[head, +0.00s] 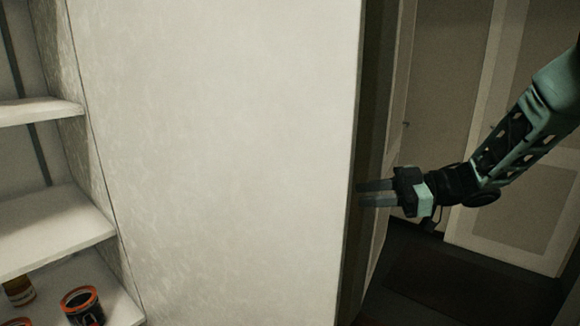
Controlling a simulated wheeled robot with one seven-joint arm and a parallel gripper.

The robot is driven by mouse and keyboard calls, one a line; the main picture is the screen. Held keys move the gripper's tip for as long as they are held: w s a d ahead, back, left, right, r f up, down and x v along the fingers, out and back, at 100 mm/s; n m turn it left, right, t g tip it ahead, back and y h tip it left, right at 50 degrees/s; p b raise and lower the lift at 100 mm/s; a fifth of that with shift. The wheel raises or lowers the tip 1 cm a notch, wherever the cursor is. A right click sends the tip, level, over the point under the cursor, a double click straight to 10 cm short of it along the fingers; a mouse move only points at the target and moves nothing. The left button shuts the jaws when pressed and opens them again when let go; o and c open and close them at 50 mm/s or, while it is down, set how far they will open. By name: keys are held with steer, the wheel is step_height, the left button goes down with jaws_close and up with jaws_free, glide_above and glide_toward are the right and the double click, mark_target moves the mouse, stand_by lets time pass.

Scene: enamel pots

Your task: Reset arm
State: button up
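My gripper (359,194) is at the right of the head view, at the end of my arm, which comes in from the right edge. Its two fingers point left and stand apart with a narrow gap, and nothing shows between them. The fingertips appear close to the right edge of a large pale panel (225,150); whether they touch it I cannot tell.
White shelves (60,232) stand at the left. A dark, orange-rimmed container (83,306) and a yellowish jar (19,291) are on the lowest visible shelf. Pale doors (520,215) stand behind my arm, with dark floor (440,285) below it.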

steer(key=w+d+f+m+t+h, duration=0.2)
steer(key=w+d+m+t+h, duration=0.2)
steer(key=d+m+t+h, duration=0.55)
steer(key=s+d+f+m+g+h, duration=0.3)
steer(key=s+m, duration=0.1)
steer(key=s, duration=0.3)
steer(key=s+d+f+m+g+h, duration=0.3)
steer(key=s+h, duration=0.1)
steer(key=s, duration=0.3)
steer(key=s+a+f+m+g, duration=0.1)
steer(key=s+f+m+g, duration=0.15)
steer(key=s, duration=0.65)
steer(key=s+a+r+n+g, duration=0.1)
steer(key=s+a+n, duration=0.3)
steer(key=a, duration=0.5)
steer(key=s+a+r+n+g+y, duration=0.1)
steer(key=s+a+n, duration=0.3)
steer(key=s+a, duration=0.4)
steer(key=shift+s+a+r+g, duration=0.4)
steer(key=shift+a+r+g, duration=0.05)
steer(key=shift+a+g, duration=0.2)
